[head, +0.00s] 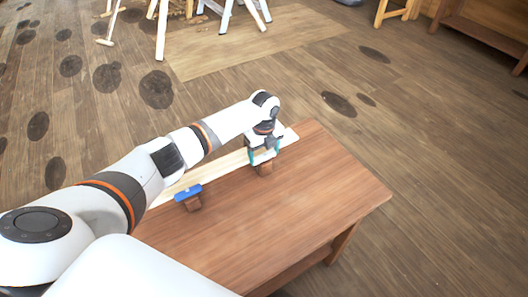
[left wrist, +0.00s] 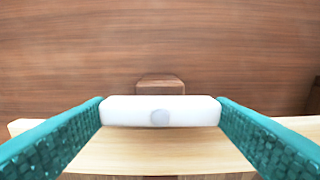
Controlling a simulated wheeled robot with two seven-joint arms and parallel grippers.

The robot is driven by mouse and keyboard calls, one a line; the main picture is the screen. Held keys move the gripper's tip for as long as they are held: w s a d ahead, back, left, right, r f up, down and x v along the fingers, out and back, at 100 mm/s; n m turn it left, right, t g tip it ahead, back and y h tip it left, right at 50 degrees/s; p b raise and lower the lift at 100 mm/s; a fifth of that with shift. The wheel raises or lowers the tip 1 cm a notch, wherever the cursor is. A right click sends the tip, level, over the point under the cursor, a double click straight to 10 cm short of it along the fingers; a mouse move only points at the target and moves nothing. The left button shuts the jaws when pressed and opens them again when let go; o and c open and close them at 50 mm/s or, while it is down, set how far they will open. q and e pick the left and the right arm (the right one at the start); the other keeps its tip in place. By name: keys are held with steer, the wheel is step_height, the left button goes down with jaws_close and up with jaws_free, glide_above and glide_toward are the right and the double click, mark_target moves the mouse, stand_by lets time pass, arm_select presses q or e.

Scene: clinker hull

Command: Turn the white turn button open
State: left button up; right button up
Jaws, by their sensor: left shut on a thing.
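The white turn button (left wrist: 185,110) lies crosswise between the fingers in the left wrist view, with a round grey pivot at its middle. My left gripper (left wrist: 160,112) is shut on it, one teal finger at each end. In the head view my left gripper (head: 263,155) points down over the far end of the pale board, and hides the white button. A blue turn button (head: 188,192) sits on a wooden block nearer along the same board. My right gripper is not in view.
The pale board (head: 222,171) lies along the left edge of the brown wooden table (head: 300,205). A small block (left wrist: 160,86) stands beside the white button. The table's right part is clear. Trestles (head: 162,30) stand on the floor behind.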

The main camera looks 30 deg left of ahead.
mark_target(264, 155)
arm_select(q)
steer(key=shift+w+r, duration=0.1)
steer(key=o, duration=1)
step_height(264, 155, up, 12)
steer(key=shift+b, duration=0.8)
steer(key=shift+d, duration=0.1)
